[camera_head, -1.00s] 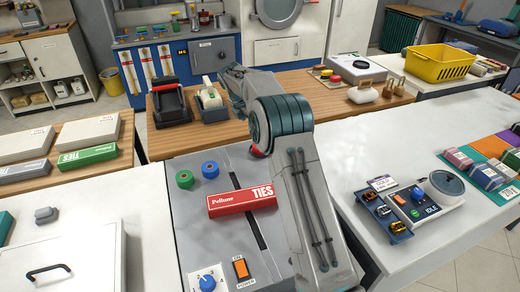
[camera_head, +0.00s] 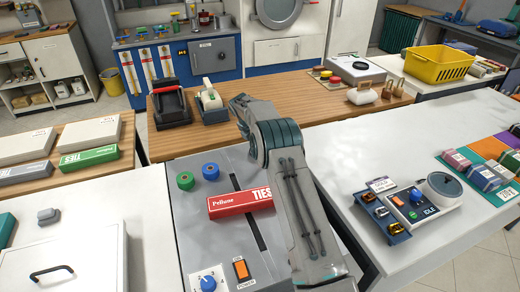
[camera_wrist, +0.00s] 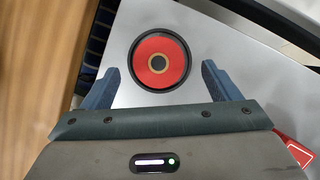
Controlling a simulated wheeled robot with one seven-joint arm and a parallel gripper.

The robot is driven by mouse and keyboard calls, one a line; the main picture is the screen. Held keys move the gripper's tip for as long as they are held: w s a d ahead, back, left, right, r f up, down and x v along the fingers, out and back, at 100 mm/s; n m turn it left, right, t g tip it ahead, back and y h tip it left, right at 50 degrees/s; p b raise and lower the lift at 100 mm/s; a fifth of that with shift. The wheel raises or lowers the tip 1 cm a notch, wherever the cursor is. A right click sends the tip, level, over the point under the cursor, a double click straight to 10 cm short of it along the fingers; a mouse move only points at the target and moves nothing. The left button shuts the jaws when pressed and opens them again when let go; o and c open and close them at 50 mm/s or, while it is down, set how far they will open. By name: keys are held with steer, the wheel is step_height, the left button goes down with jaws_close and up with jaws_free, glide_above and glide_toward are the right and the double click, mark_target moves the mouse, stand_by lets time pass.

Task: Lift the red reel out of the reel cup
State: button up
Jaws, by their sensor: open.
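The red reel (camera_wrist: 145,74) shows in the wrist view as a red disc with a small central hole, seen from above. A dark ring, the rim of the reel cup (camera_wrist: 134,62), surrounds it on the grey machine top. My gripper (camera_wrist: 159,76) is open, with one blue finger on the left and one on the right. The reel appears between and slightly beyond the fingertips, and nothing is held. I cannot tell the height of the fingers above the reel. In the head view my arm hides the reel, the cup and the fingers.
A red TIES box (camera_head: 239,203) lies on the machine top (camera_head: 190,240), near a green reel (camera_head: 185,181) and a blue reel (camera_head: 210,171). A wooden counter (camera_head: 300,92) with a tape dispenser (camera_head: 211,103) stands behind. The white table (camera_head: 345,155) to the right has clear space.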

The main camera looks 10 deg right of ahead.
steer(key=shift+p+x, duration=0.3)
steer(key=shift+x, duration=1.35)
steer(key=shift+w, duration=0.1)
steer(key=c, duration=1.1)
steer(key=shift+r, duration=0.15)
